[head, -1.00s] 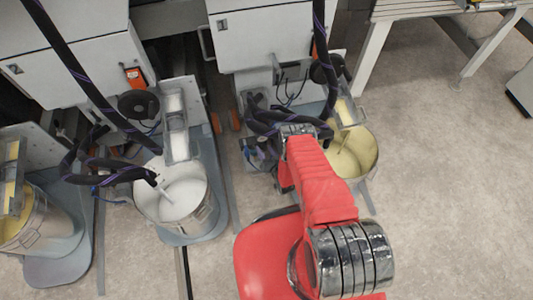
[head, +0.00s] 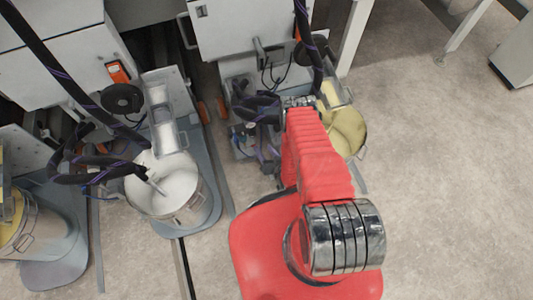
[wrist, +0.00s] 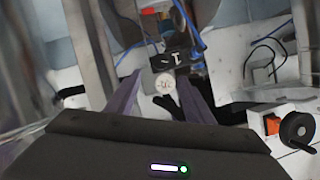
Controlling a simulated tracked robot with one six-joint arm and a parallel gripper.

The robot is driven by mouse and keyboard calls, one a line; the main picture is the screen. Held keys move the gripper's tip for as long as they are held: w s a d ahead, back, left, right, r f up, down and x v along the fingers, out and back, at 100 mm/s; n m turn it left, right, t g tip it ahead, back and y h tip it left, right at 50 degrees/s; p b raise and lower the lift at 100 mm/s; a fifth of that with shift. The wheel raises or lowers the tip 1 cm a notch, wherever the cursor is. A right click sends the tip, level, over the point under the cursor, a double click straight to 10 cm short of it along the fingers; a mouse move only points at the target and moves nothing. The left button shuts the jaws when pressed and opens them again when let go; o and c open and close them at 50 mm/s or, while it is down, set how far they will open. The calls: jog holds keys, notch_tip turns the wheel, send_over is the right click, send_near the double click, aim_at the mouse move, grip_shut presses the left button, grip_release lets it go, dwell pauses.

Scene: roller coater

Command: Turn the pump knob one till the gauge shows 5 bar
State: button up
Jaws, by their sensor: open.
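In the wrist view, the two grey-purple fingers of my gripper (wrist: 160,82) reach forward, apart and empty. A small round pale face (wrist: 166,84), which looks like the gauge, shows between the fingertips; its reading is too blurred to tell. A dark fitting (wrist: 170,58) sits just beyond it, and a black part lies just below it. I cannot tell which part is the pump knob, or whether a finger touches anything.
A pail of yellow liquid (head: 346,128) stands right of my arm, and a pail of white liquid (head: 168,187) to the left. Black hoses (head: 260,108) hang close to my arm's end. A black wheel (wrist: 298,130) and orange switch (wrist: 271,125) sit right. The right floor is open.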

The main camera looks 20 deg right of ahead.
aim_at(253, 136)
jog(key=shift+v, duration=1.2)
jog(key=a+n+h, duration=0.2)
jog(key=a+n, duration=0.1)
jog(key=shift+r, duration=0.15)
jog(key=shift+w, duration=0.15)
jog(key=x, duration=1.3)
jog(key=shift+w+d, duration=0.3)
jog(key=shift+c, duration=0.6)
